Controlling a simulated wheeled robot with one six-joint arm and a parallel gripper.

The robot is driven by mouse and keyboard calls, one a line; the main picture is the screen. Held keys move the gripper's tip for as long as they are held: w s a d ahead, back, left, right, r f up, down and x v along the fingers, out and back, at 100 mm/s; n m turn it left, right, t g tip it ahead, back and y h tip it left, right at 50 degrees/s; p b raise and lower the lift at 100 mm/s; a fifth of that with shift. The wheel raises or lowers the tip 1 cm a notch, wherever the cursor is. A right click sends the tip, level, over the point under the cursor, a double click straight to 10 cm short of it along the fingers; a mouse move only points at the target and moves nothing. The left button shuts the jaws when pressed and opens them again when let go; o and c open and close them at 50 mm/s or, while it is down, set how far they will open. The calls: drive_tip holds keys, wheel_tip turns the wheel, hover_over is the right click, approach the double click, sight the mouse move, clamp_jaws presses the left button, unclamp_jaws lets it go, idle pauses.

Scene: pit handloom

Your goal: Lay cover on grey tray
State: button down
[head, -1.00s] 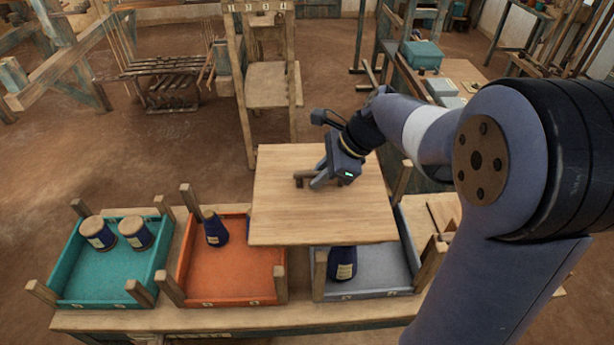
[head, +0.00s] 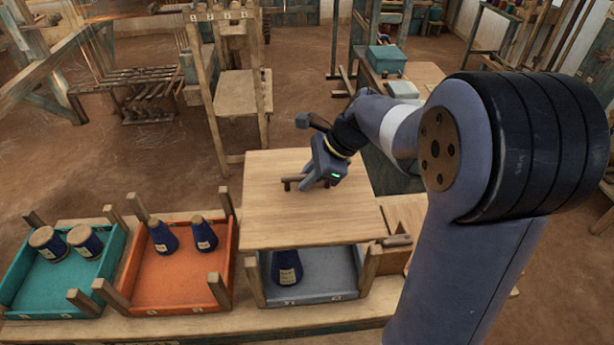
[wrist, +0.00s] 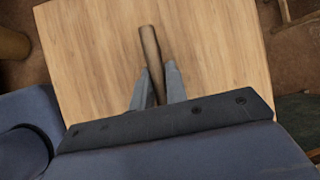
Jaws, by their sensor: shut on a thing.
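The cover (head: 300,200) is a flat square wooden board with a bar handle (head: 294,184) on top. My gripper (head: 306,183) is shut on that handle. In the wrist view the fingers (wrist: 157,90) lie on either side of the handle, above the cover (wrist: 95,50). The grey tray (head: 325,272) stands on the bench below, between corner posts. The cover hangs over the tray's back part and hides it; the front part shows. A dark blue cone (head: 286,268) with a pale label stands in the tray's front left. I cannot tell whether the cover touches the posts.
To the left stand an orange tray (head: 180,292) with two blue cones and a teal tray (head: 60,285) with two tan-topped cones. Upright wooden posts (head: 372,265) rise at the tray corners. A wooden board (head: 405,218) lies on the bench to the right.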

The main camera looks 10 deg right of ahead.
sight(311, 189)
drive_tip(key=shift+f+b, duration=1.8)
drive_tip(key=shift+f, duration=0.75)
drive_tip(key=c, duration=1.3)
unclamp_jaws()
drive_tip(key=v, duration=1)
drive_tip(key=shift+d+r, duration=0.2)
drive_tip(key=shift+r, duration=0.15)
drive_tip(key=x, duration=1.1)
drive_tip(key=shift+a+r, duration=0.1)
drive_tip(key=shift+r, duration=0.05)
drive_tip(key=shift+r+p, duration=1.35)
drive_tip(key=shift+r, duration=0.45)
drive_tip(key=shift+f, duration=0.1)
